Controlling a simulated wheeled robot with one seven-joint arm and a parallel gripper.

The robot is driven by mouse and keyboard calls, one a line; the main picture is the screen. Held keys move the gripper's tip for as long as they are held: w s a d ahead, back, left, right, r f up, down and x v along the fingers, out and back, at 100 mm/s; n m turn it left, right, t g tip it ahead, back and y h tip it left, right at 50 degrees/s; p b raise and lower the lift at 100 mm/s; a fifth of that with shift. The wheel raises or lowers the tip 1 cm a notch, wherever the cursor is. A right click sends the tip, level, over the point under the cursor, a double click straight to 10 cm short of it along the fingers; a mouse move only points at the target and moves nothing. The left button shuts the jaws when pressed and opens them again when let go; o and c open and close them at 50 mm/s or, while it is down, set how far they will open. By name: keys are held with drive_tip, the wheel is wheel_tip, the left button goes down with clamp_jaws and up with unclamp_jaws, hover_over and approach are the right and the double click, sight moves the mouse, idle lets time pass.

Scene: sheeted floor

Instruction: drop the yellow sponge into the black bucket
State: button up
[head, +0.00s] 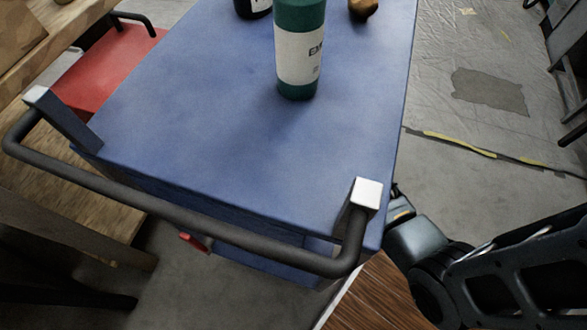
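No yellow sponge and no black bucket show in the head view. My arm enters at the lower right and bends up to the right edge of the blue cart. Its far end passes out of sight beside that edge. My gripper's fingers do not show, so I cannot see whether they hold anything.
The blue cart top (190,110) fills the middle, with a dark handle bar (190,228) in front. A green bottle (299,45), a cut-off dark container (253,6) and a brown object (362,8) stand on it. A wooden surface (375,300) lies below. Sheeted floor (445,180) is open at right.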

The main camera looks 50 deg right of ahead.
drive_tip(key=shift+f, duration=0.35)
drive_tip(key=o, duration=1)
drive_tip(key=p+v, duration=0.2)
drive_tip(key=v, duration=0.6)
